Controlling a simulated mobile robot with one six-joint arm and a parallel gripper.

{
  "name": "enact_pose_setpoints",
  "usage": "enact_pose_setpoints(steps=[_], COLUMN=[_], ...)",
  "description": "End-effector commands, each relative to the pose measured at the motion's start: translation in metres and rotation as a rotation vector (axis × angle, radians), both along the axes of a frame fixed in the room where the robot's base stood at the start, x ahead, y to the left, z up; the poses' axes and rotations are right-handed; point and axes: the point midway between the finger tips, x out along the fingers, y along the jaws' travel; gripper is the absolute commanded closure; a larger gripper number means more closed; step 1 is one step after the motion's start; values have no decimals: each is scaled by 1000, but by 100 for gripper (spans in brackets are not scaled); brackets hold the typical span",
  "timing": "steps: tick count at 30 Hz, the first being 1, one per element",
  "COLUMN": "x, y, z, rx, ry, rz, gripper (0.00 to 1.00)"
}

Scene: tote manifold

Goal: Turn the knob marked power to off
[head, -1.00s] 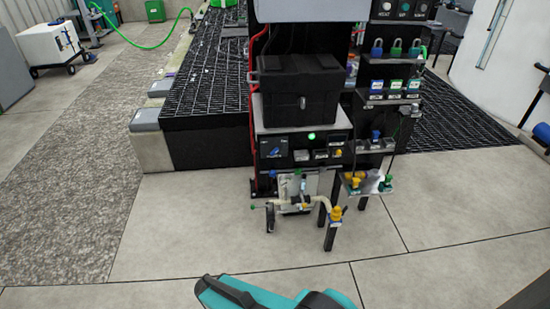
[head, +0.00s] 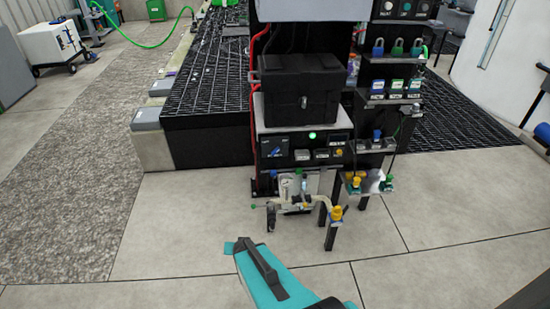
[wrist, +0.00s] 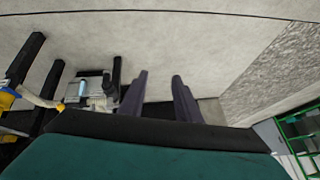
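A black control panel (head: 288,141) sits below a black box on the stand in the head view. At its left is a blue knob-like control (head: 274,153), tilted. Its label is too small to read, so I cannot confirm that it is the power knob. A lit green lamp (head: 312,135) is above the panel's middle. My gripper (wrist: 158,82) shows two dark fingers in the wrist view, apart, with nothing between them. In the head view my teal arm is low in front of the stand, well short of the panel; the fingers cannot be made out there.
The black box (head: 300,85) is above the panel. Below it are pipework with a gauge (head: 287,188) and a yellow-capped fitting (head: 336,213). A side rack (head: 375,145) at the right holds padlocks, tags and small valves. Bare floor (head: 180,245) lies in front.

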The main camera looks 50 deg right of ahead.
Motion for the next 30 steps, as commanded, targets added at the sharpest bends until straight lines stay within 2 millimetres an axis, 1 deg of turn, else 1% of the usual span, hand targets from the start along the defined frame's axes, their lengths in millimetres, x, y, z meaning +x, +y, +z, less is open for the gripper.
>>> enact_pose_setpoints(steps=[1,3,5,7,9,14,15,18,21,24,27,30], x=[8,18,24,28,35,33,30,22,13,6,2,2], y=[-20,-46,-68,-96,-115,-170,-183,-210,-229,-240,-246,-247], z=[12,30,46,65,87,141,154,186,213,230,239,242], rx=[-12,-30,-47,-69,-75,-122,-133,-159,-179,-193,-198,-199], ry=[-66,-161,-240,-330,-433,-653,-706,-832,-933,-1000,-1035,-1046], rz=[-47,-105,-152,-218,-244,-340,-361,-402,-428,-441,-447,-449], gripper=[70,70,70,70,70,70,70,70,70,70,70,70])
